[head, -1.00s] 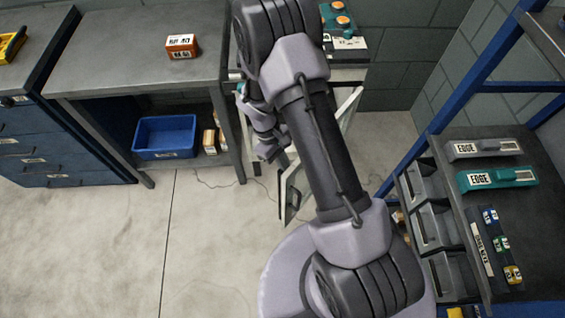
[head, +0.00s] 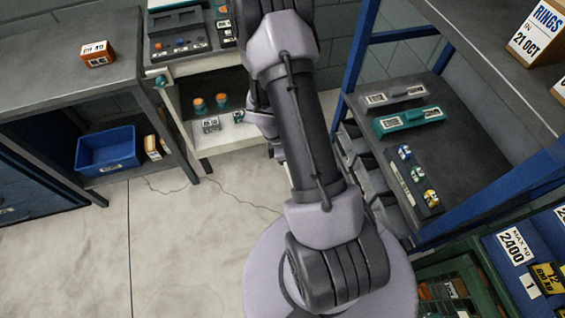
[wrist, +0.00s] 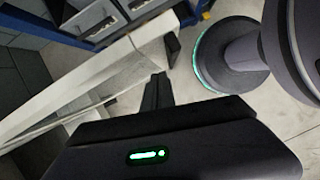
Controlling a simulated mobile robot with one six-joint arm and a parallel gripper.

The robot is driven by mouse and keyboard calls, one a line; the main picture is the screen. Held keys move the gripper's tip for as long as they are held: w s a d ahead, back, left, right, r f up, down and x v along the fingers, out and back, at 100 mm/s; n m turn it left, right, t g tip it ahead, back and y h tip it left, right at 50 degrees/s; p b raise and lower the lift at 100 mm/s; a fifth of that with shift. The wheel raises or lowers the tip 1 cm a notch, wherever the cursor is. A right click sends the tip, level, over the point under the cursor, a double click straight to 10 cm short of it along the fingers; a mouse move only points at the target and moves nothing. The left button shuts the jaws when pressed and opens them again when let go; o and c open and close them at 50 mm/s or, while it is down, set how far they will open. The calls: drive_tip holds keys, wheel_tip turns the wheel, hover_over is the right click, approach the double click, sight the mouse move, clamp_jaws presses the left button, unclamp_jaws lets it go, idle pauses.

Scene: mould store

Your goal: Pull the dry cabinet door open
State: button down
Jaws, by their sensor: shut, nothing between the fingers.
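The white dry cabinet (head: 184,121) stands left of my arm in the head view. Its front is uncovered, showing orange-topped jars (head: 200,104) and small labelled items inside. The door (wrist: 97,77), a pale frame around a clear panel, slants across the left of the wrist view, standing open. A dark handle (wrist: 173,50) is at its near end. My gripper (wrist: 159,80) is shut and empty, its tips close to the door edge below the handle; I cannot tell if they touch. In the head view my arm hides the gripper tips and the door.
A blue rack with a dark shelf (head: 457,150) and bins stands close on the right. A bench (head: 70,60) with a blue bin (head: 107,150) under it is at left. Thin cables lie on the floor. The floor (head: 185,240) at front left is clear.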

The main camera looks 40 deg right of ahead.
drive_tip(key=shift+s+d, duration=0.3)
drive_tip(key=shift+d, duration=0.25)
drive_tip(key=shift+a, duration=0.1)
drive_tip(key=w+a+r+m+t+p, duration=0.15)
drive_tip(key=a+r, duration=0.25)
drive_tip(key=r, duration=0.4)
drive_tip(key=w+a+r+m+p, duration=0.1)
drive_tip(key=a+r+m+p, duration=0.1)
drive_tip(key=a+r, duration=0.35)
drive_tip(key=w+a+r+m+t+p, duration=0.1)
drive_tip(key=w+a+r+m+p, duration=0.1)
drive_tip(key=r, duration=0.7)
drive_tip(key=s+a+r+m+t+y, duration=0.2)
drive_tip(key=s+a+r+m+t, duration=0.1)
drive_tip(key=a+r, duration=0.5)
drive_tip(key=s+a+r+m+t+y, duration=0.3)
drive_tip(key=s+a+r+m, duration=0.3)
drive_tip(key=r, duration=0.4)
drive_tip(key=shift+s+a+r, duration=0.25)
drive_tip(key=shift+s+a, duration=0.25)
drive_tip(key=shift+a, duration=0.55)
